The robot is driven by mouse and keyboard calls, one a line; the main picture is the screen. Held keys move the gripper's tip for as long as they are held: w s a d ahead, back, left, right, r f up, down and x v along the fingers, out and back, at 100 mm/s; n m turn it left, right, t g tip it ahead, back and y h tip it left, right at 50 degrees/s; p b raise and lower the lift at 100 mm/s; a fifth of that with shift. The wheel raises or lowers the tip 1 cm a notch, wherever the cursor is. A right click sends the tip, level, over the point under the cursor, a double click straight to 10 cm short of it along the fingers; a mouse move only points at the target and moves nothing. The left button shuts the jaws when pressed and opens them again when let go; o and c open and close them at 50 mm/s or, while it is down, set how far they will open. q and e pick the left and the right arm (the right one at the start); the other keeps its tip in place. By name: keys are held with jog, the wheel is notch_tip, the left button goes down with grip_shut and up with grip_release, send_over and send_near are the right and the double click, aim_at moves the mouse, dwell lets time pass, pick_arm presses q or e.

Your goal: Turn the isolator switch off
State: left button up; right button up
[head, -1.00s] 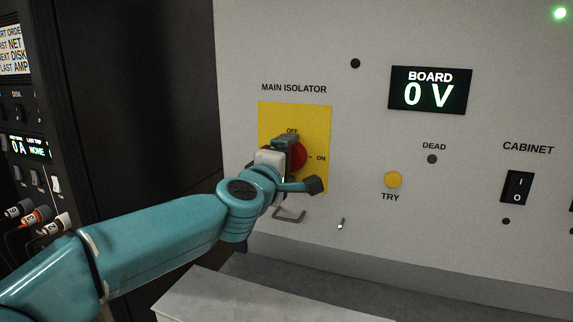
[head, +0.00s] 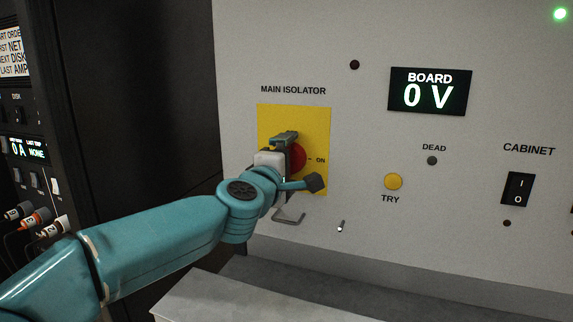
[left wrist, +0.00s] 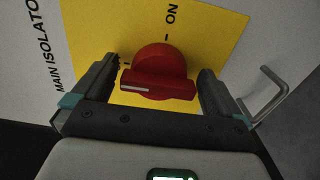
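The main isolator switch (head: 298,158) is a red rotary knob on a yellow plate (head: 318,125). In the left wrist view its red handle (left wrist: 165,85) lies crosswise, and its white line points left, away from the ON mark and towards the side where the OFF mark is mostly hidden by a finger. My left gripper (head: 284,143) is at the knob; in the left wrist view its fingers (left wrist: 158,90) stand apart at the two ends of the handle. Whether they touch it is hard to tell. My right gripper is not in view.
The board display (head: 429,92) reads 0 V. A yellow TRY button (head: 393,181), a dark DEAD lamp (head: 432,160) and a CABINET rocker switch (head: 517,189) are to the right. A metal hasp (head: 289,217) sticks out below the plate. A grey ledge (head: 250,300) lies below.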

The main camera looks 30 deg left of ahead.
pick_arm(q)
jog(key=p+v, duration=0.2)
jog(key=v, duration=1.4)
jog(key=shift+d, duration=0.2)
jog(key=shift+s, duration=0.1)
jog(key=shift+s, duration=0.1)
